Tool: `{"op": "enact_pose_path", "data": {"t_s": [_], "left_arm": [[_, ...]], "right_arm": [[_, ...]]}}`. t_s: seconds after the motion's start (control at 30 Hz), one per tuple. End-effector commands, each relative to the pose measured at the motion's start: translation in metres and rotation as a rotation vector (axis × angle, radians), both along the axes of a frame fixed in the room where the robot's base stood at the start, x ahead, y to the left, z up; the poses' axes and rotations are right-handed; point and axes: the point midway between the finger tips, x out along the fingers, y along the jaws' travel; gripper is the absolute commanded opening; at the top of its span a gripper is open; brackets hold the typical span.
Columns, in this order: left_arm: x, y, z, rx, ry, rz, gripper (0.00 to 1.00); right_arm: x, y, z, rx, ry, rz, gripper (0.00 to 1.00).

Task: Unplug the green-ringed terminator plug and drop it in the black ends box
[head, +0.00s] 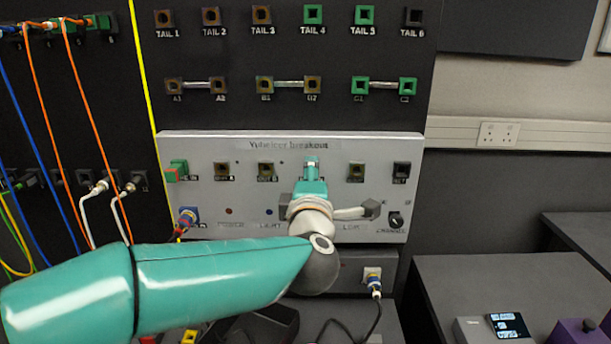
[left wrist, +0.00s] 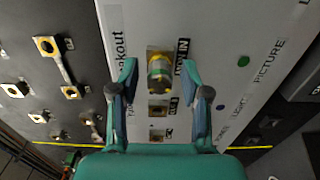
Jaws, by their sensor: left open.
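A stubby yellowish plug (left wrist: 160,72) sits in the MIX IN socket of the grey breakout panel (head: 240,145). No green ring on it can be made out, and in the head view it is hidden by my gripper. My left gripper (left wrist: 159,66) is open, its fingertips on either side of the plug with gaps. In the head view the left gripper (head: 311,172) points at the panel's upper middle. A dark open box (head: 268,328), possibly the ends box, stands low in front of the panel, partly covered by my arm. My right gripper is not in view.
A green and red plug (head: 178,170) and a blue-ringed plug (head: 187,216) are at the panel's left. A white cabled plug (head: 373,284) sits below the panel. Orange and blue cables (head: 85,100) hang at the left. Grey tables stand at the right.

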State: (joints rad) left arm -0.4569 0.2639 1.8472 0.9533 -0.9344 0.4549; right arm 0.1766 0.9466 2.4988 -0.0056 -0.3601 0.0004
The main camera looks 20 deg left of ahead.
Motion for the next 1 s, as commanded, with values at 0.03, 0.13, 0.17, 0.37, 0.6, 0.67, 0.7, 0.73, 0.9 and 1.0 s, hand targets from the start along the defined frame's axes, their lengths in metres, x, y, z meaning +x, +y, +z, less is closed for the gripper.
{"op": "enact_pose_path", "data": {"t_s": [0.03,0.13,0.17,0.37,0.6,0.67,0.7,0.73,0.9,1.0], "left_arm": [[0.000,0.000,0.000,0.000,0.000,0.000,0.47],[0.000,0.000,0.000,0.000,0.000,0.000,0.33],[0.000,0.000,0.000,0.000,0.000,0.000,0.28],[0.000,0.000,0.000,0.000,-0.001,0.001,0.00],[0.000,0.001,0.000,-0.014,-0.006,0.001,0.00],[0.000,0.001,-0.001,-0.030,-0.011,0.001,0.00],[0.000,0.001,-0.001,-0.043,-0.016,0.001,0.00],[0.000,0.001,-0.001,-0.054,-0.019,0.001,0.00],[0.000,0.001,-0.001,-0.117,-0.038,0.001,0.00],[0.000,0.001,0.000,-0.152,-0.050,0.000,0.00]], "right_arm": [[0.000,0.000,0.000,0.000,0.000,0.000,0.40],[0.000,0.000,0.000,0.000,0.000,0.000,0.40],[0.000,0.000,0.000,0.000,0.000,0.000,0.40],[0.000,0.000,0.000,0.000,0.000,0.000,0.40],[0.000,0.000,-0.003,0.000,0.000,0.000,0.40],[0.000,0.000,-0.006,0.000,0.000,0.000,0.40],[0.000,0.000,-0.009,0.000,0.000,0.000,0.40],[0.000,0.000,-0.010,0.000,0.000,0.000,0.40],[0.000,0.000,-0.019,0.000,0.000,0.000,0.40],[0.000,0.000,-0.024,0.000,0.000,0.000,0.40]]}}
